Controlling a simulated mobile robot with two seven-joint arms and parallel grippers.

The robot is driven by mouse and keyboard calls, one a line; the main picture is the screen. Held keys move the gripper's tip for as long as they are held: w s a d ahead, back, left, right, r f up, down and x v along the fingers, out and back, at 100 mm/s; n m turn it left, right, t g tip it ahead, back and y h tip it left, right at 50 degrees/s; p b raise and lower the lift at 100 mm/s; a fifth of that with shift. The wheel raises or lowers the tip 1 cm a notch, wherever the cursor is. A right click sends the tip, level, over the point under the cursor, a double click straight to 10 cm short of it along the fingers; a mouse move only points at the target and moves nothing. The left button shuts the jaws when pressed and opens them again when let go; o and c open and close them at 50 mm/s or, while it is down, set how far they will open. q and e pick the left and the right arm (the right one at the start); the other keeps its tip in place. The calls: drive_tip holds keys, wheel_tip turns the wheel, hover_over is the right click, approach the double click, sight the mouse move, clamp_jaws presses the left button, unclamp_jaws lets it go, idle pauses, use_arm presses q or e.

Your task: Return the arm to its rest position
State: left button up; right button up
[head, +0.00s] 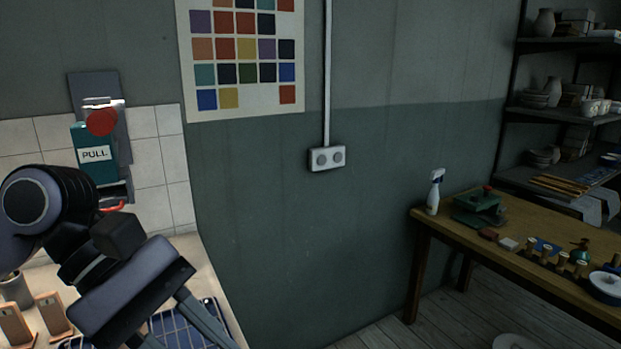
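My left arm (45,205) comes in from the left, bent over the pale counter. Its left gripper (182,332) points down and to the right at the bottom edge of the view. Two fingers stand apart with a blue gridded surface showing between them, and I see nothing held there. The fingertips are at or past the bottom edge of the picture. My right arm and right gripper are not in view.
A teal PULL box (94,152) with a red knob hangs on the white tiles behind my arm. A wooden table (440,222) with a spray bottle (434,192) stands right, beyond open floor.

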use_arm(q)
drive_tip(key=d+r+n+t+h, duration=0.2)
drive_tip(key=d+r+n+h, duration=0.7)
drive_tip(key=n+h, duration=0.4)
drive_tip(key=w+a+n+t, duration=0.6)
drive_tip(key=n+t, duration=0.9)
drive_tip(key=n, duration=0.1)
drive_tip(key=w+a+f+n+t+y, duration=0.25)
drive_tip(key=a+f+n+y, duration=0.25)
drive_tip(key=f+n+y, duration=0.5)
drive_tip(key=w+a+f+n+t+y, duration=0.1)
drive_tip(key=w+a+f+n+y, duration=0.3)
drive_tip(key=f+n+y, duration=0.6)
drive_tip(key=s+a+f+n+g+y, duration=0.1)
drive_tip(key=s+a+f+n+g, duration=0.2)
drive_tip(key=s+f+n+g, duration=0.55)
drive_tip(key=s+a+f+n+g, duration=0.3)
drive_tip(key=s+f+g, duration=0.3)
drive_tip(key=s+f, duration=0.65)
drive_tip(key=w+d+f+t+b, duration=0.1)
drive_tip(key=w+f+t+b, duration=0.1)
drive_tip(key=f, duration=0.4)
drive_tip(key=w+d+f+t+h+b, duration=0.1)
drive_tip(key=w+d+f+t+b, duration=0.1)
drive_tip(key=f+t, duration=0.2)
wheel_tip(320, 180, down, 3)
drive_tip(key=shift+w+t+h+b, duration=0.3)
drive_tip(key=shift+t+b, duration=0.05)
drive_tip(key=shift+t, duration=0.05)
